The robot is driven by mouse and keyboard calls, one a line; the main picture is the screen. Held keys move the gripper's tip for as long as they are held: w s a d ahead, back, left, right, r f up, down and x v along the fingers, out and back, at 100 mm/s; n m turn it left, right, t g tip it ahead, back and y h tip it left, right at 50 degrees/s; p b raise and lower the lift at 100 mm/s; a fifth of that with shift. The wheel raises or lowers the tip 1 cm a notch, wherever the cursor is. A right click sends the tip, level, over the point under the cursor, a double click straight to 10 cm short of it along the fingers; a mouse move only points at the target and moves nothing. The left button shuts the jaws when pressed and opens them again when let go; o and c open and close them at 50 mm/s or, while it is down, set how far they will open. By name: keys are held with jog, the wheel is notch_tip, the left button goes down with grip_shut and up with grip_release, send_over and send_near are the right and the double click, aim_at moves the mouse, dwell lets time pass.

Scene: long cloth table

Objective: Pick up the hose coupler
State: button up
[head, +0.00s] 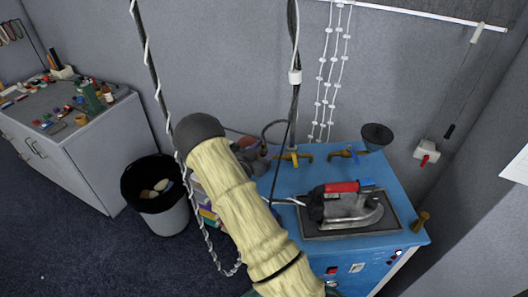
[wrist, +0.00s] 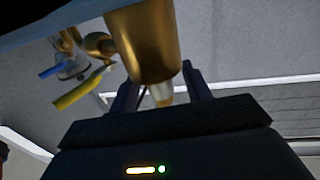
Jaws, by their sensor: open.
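In the wrist view a brass, tapering piece, which looks like the hose coupler (wrist: 146,40), fills the upper middle. Its narrower end points down between the fingers of my gripper (wrist: 160,82). The two dark fingers are apart, one on each side of that end; I cannot tell whether either touches it. In the head view a small brass piece (head: 421,221), likely the same coupler, stands at the right edge of the blue ironing station (head: 290,182). My gripper does not show in the head view.
An iron with a red handle (head: 342,204) rests on a dark plate beside the coupler. Brass valves with yellow (head: 294,156) and blue (head: 349,152) handles stand at the back. A dark cup (head: 377,135) is at the back right. A bin (head: 160,195) stands left.

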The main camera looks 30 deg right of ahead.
grip_shut()
jog(key=shift+r, duration=0.1)
notch_tip(320, 180, up, 10)
jog(key=b, duration=0.3)
dwell(0.4)
dwell(0.4)
